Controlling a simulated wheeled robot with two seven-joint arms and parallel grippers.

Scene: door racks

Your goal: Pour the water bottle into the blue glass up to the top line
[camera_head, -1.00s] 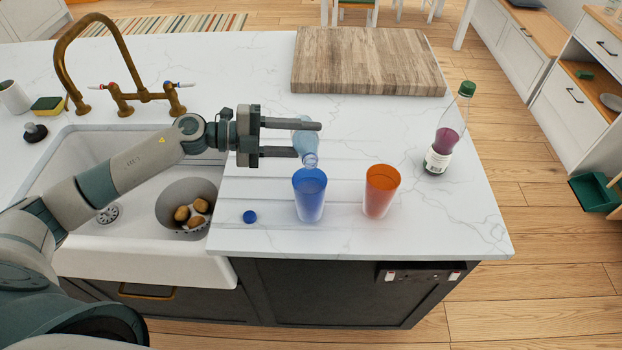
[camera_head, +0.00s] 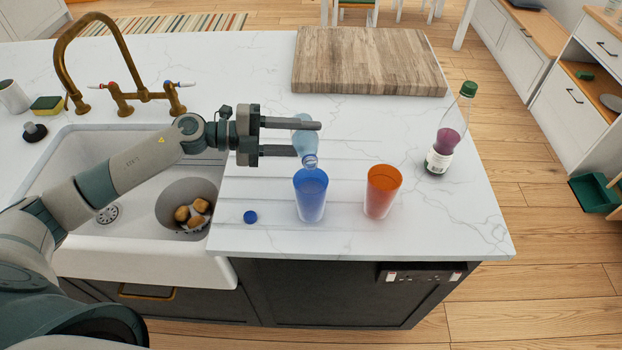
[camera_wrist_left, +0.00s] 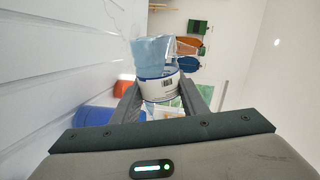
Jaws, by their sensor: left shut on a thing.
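My left gripper (camera_head: 290,138) is shut on the clear water bottle (camera_head: 304,142), which is tilted with its mouth down over the blue glass (camera_head: 310,195). The bottle mouth is just above the glass rim. In the left wrist view the bottle (camera_wrist_left: 155,75), with light blue water and a white label, sits between the fingers (camera_wrist_left: 160,105). The blue glass (camera_wrist_left: 92,120) shows at the left there. The water level and any line on the glass cannot be made out. The blue cap (camera_head: 250,217) lies on the counter left of the glass. My right gripper is not in view.
An orange glass (camera_head: 382,191) stands close to the right of the blue glass. A bottle with dark red liquid (camera_head: 446,135) stands at the counter's right edge. A wooden board (camera_head: 368,60) lies at the back. The sink (camera_head: 75,160) is at left.

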